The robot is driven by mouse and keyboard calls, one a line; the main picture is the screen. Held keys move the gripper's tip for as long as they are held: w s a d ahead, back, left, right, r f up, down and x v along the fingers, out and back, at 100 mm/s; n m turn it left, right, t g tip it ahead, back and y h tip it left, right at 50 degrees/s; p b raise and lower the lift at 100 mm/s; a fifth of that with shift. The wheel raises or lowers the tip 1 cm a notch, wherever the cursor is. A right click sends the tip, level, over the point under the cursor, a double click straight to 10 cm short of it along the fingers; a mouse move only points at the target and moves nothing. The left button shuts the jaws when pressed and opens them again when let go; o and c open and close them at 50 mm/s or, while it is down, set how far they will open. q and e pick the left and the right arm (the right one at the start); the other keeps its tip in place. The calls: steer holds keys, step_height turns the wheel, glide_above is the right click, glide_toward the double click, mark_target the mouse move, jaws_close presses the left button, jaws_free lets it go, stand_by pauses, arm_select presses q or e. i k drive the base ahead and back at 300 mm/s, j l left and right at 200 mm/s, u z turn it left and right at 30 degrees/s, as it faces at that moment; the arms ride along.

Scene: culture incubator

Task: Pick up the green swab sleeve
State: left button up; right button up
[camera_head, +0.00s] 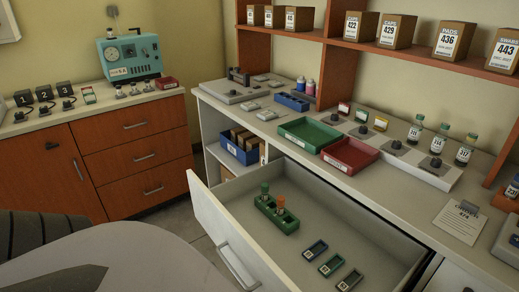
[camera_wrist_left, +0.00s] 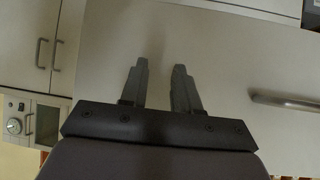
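An open drawer (camera_head: 234,204) holds a green rack (camera_head: 284,223) at its left. In the rack stand two upright tubes, a green-capped one (camera_head: 264,189) and an orange-capped one (camera_head: 280,203). Three small flat labelled pieces lie in a row to the right: a blue one (camera_head: 315,250), a green one (camera_head: 331,264) and a dark one (camera_head: 350,280). I cannot tell which green item is the swab sleeve. My left gripper (camera_wrist_left: 161,66) shows only in the left wrist view, open and empty before a pale panel with a bar handle. My right gripper is out of view.
A green tray (camera_head: 309,134) and a red tray (camera_head: 351,153) sit on the counter behind the drawer. Small bottles and a shelf of numbered boxes stand behind. The drawer's raised front wall borders it. Its floor between the rack and flat pieces is clear.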

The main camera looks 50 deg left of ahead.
mark_target(265, 196)
steer(key=l, duration=0.65)
steer(key=l+u, duration=0.1)
steer(key=u, duration=0.15)
steer(key=l+u, duration=0.1)
steer(key=u, duration=0.2)
steer(key=j+u, duration=0.15)
steer(key=u, duration=1.15)
steer(key=i+l, duration=0.05)
